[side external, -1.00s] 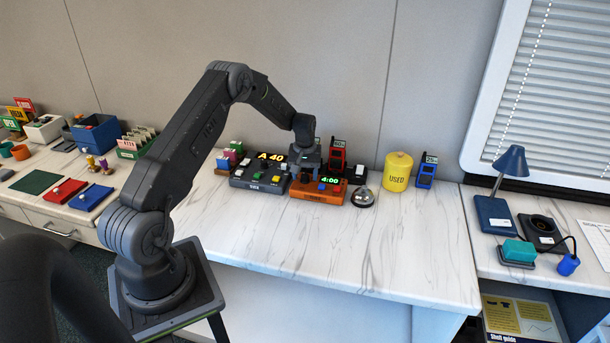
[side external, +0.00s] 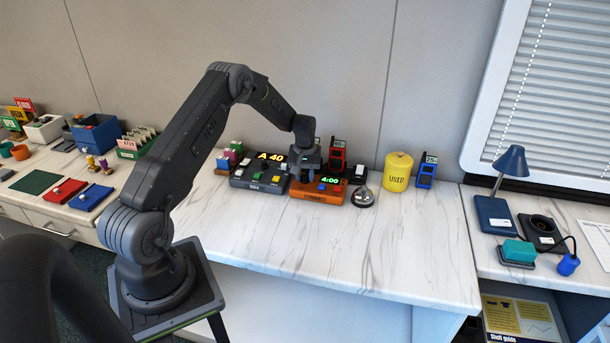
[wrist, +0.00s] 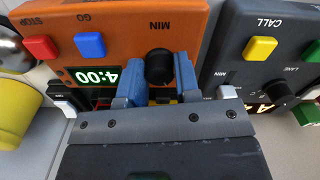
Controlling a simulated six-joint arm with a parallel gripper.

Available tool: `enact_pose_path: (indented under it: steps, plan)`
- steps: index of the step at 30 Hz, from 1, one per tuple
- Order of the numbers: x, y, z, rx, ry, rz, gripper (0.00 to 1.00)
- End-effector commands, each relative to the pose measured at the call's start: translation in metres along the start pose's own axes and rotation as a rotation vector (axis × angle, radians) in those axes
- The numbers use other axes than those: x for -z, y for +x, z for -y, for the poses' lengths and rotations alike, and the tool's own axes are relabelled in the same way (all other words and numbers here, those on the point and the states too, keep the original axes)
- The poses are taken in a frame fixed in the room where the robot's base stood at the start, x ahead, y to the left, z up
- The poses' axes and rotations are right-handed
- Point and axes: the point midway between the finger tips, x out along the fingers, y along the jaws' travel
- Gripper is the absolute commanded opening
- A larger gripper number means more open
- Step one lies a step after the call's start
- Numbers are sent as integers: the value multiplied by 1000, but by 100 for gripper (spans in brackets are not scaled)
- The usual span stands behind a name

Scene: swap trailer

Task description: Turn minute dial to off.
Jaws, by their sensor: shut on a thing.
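The orange timer box (side external: 318,198) sits on the counter and has a green display (side external: 330,181) reading 4:00. In the wrist view the box (wrist: 115,20) carries a black minute dial (wrist: 159,66) under the label MIN, and the display (wrist: 97,77) shows upside down. My gripper (wrist: 158,84) is at the dial, with one blue finger on each side of it. The jaws are closed in around the dial. In the side view my gripper (side external: 307,172) hides the dial. I cannot read which mark the dial points at.
The box has a blue GO button (wrist: 90,45) and a red STOP button (wrist: 39,47). A dark grey CALL unit (side external: 258,180), with display A 40, stands close on the left. A silver bell (side external: 363,197) and yellow USED canister (side external: 397,172) stand on the right. The front counter is clear.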

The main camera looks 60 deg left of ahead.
Motion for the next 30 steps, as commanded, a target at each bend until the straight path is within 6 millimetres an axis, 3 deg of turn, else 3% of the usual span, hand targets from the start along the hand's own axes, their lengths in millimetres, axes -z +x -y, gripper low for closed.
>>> enact_pose_path:
  steps: [8,30]
  plan:
    - [0,0,0,1,-96,0,6]
    - [0,0,0,1,-571,0,6]
